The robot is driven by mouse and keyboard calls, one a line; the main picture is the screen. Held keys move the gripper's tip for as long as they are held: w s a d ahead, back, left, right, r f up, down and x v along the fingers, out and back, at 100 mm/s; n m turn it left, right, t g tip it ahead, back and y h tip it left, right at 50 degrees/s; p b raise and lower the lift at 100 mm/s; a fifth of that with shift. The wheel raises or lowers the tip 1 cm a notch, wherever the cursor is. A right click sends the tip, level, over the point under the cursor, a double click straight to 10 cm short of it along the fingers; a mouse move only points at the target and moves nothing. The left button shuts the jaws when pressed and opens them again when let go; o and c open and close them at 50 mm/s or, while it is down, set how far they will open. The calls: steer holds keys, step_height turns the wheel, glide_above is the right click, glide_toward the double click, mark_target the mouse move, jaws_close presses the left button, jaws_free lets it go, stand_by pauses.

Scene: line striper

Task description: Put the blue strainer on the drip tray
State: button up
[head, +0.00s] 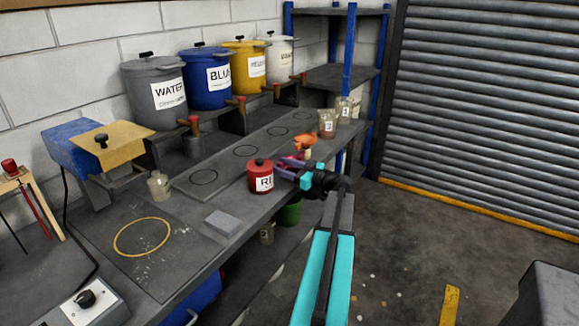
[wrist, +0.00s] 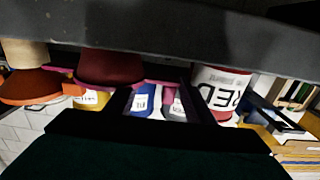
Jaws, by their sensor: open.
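I cannot make out a blue strainer in either view. The likely drip tray is the long dark slab (head: 222,172) with several ring marks, below the taps on the bench. My gripper (head: 287,166) is open at the bench's front edge, just right of the red RED pot (head: 261,178). The wrist view looks upside down. There, a dark red tapered piece (wrist: 110,66) shows between the purple fingers, not visibly clamped. An orange strainer-like piece (head: 304,143) stands just behind my gripper and also shows in the wrist view (wrist: 35,87).
Grey, blue (head: 207,80), yellow and white buckets stand on the raised shelf at the back. Small jars (head: 327,124) stand at the bench's far right end. A grey block (head: 223,222) and a yellow ring (head: 141,237) lie on the near bench. The floor at right is mostly clear.

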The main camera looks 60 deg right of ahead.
stand_by(0.3)
steer(key=c, duration=0.9)
steer(key=shift+r+b, duration=0.25)
steer(key=shift+b, duration=0.05)
